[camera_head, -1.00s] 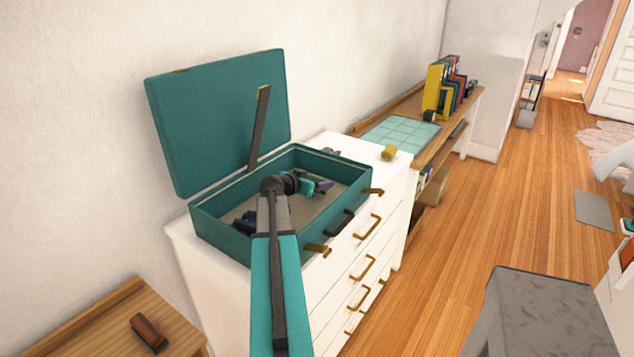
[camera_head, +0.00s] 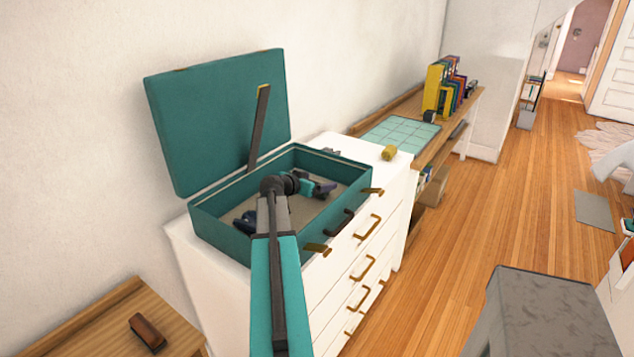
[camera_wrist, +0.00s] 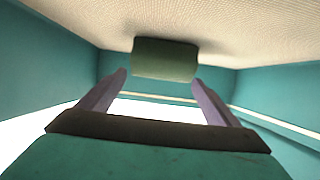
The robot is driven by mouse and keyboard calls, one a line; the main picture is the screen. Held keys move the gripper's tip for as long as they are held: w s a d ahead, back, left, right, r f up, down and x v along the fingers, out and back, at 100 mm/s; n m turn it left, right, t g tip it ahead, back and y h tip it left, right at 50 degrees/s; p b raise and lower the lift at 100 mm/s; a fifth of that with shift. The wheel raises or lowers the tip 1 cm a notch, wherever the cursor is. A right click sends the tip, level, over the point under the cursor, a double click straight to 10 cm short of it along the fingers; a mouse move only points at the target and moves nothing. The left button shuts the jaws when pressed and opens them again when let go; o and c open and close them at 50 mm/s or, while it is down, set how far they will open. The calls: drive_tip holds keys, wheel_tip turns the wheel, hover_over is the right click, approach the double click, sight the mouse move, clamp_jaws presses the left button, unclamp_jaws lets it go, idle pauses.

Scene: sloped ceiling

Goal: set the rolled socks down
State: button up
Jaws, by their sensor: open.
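The rolled socks (camera_wrist: 165,58), a dark green roll, lie on the beige floor of the open teal suitcase (camera_head: 215,237) in the wrist view. My gripper (camera_wrist: 158,80) is open, with its two purple fingers spread apart. The roll sits just beyond the fingertips, between their lines, and does not look gripped. In the head view my gripper (camera_head: 326,189) is low inside the suitcase, at its right part. I cannot make out the socks there; my arm and gripper probably cover them.
The suitcase stands on a white dresser (camera_head: 335,290), its lid (camera_head: 215,120) raised at the back. A dark blue item (camera_head: 245,221) lies in its left part. A brown object (camera_head: 147,331) lies on a wooden surface, front left.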

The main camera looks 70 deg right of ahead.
drive_tip(key=shift+r, duration=0.2)
drive_tip(key=shift+r+p, duration=0.6)
drive_tip(key=shift+p, duration=0.6)
drive_tip(key=b+v, duration=0.3)
drive_tip(key=v, duration=0.8)
drive_tip(key=shift+w+a+b, duration=0.2)
drive_tip(key=shift+a+b, duration=0.15)
drive_tip(key=shift+a, duration=0.1)
